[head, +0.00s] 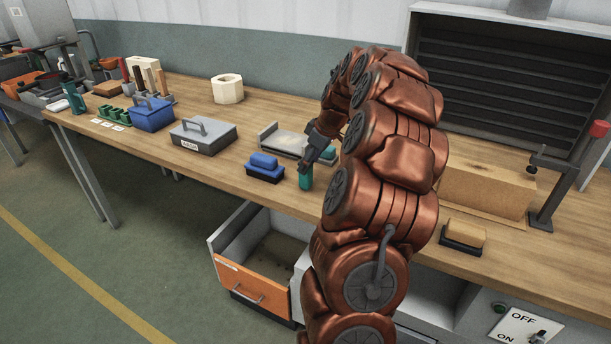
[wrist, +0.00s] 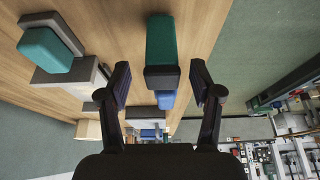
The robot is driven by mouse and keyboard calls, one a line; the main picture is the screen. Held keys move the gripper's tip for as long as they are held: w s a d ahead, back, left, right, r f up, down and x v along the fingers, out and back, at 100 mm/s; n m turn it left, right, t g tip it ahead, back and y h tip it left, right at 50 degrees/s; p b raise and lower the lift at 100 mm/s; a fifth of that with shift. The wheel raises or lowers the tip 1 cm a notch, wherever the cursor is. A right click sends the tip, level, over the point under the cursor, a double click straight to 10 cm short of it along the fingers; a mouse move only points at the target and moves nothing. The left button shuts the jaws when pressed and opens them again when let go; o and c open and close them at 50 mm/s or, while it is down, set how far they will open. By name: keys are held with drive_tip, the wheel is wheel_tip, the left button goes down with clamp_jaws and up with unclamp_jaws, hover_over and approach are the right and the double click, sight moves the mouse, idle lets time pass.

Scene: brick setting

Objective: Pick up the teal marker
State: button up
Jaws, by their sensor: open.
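The teal marker (head: 305,177) stands upright near the front edge of the wooden bench. In the wrist view the teal marker (wrist: 174,42) with a dark grey end shows in the middle, ahead of and between my fingers. My gripper (head: 313,155) comes down at a slant just above and behind it. In the wrist view my gripper (wrist: 160,72) is open, with a visible gap on each side of the marker. Nothing is held.
A blue block on a dark base (head: 264,167) stands just left. A grey tray (head: 268,132) behind holds another teal block (wrist: 46,50). A grey lidded box (head: 203,137) is further left. An open drawer (head: 252,283) juts out below the bench.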

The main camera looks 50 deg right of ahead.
sight(306, 175)
drive_tip(key=shift+p+x, duration=0.3)
drive_tip(key=shift+x, duration=1.25)
drive_tip(key=shift+a, duration=0.15)
drive_tip(key=shift+c, duration=0.3)
clamp_jaws()
